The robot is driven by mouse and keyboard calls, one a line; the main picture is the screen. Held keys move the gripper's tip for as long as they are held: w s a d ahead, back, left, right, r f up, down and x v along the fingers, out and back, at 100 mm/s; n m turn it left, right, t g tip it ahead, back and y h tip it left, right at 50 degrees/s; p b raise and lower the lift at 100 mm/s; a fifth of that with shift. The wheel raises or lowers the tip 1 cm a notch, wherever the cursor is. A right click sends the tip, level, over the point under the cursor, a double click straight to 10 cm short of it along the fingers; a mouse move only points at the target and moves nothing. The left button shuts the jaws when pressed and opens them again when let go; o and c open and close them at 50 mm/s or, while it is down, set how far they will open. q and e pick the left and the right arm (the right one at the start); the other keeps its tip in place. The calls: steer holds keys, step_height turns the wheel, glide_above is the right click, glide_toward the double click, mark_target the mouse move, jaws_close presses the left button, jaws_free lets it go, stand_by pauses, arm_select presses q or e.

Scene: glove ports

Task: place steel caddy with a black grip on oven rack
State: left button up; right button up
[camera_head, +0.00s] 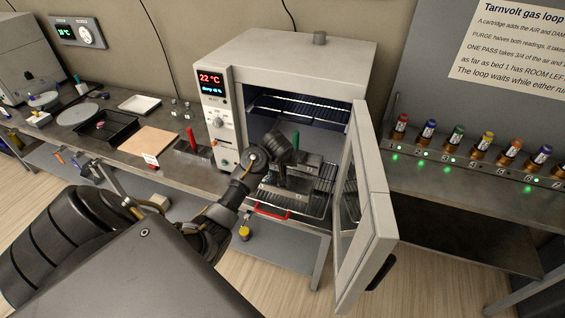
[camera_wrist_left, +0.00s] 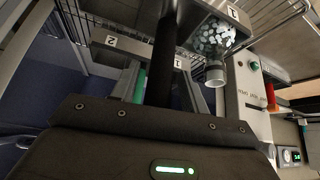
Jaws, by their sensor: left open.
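The oven (camera_head: 300,55) stands open, and its lower wire rack (camera_head: 318,207) shows below my left arm. My left gripper (camera_head: 281,178) is inside the oven opening, just above this rack, with its jaws open. A steel caddy (camera_head: 293,184) sits at the gripper on the rack, partly hidden by it. In the left wrist view a dark upright bar (camera_wrist_left: 165,50) stands between steel parts labelled 1 and 2; I cannot tell whether it is the black grip or a finger. A green grip (camera_head: 296,140) rises from a steel caddy just behind. My right gripper is out of view.
The glass oven door (camera_head: 364,205) hangs open at the right, close to my arm. A red-gripped caddy (camera_head: 190,140) stands on the bench left of the oven. An upper rack (camera_head: 300,108) is inside. Several coloured-cap cartridges line the right bench.

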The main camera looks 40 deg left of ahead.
arm_select(q)
steer(key=shift+r, duration=0.1)
steer(key=shift+d+r, duration=0.1)
steer(key=shift+r, duration=0.05)
steer(key=b+v, duration=0.2)
steer(key=v, duration=0.9)
steer(key=shift+s+r, duration=0.15)
steer(key=shift+r, duration=0.2)
steer(key=shift+d, duration=0.1)
steer(key=shift+f, duration=0.15)
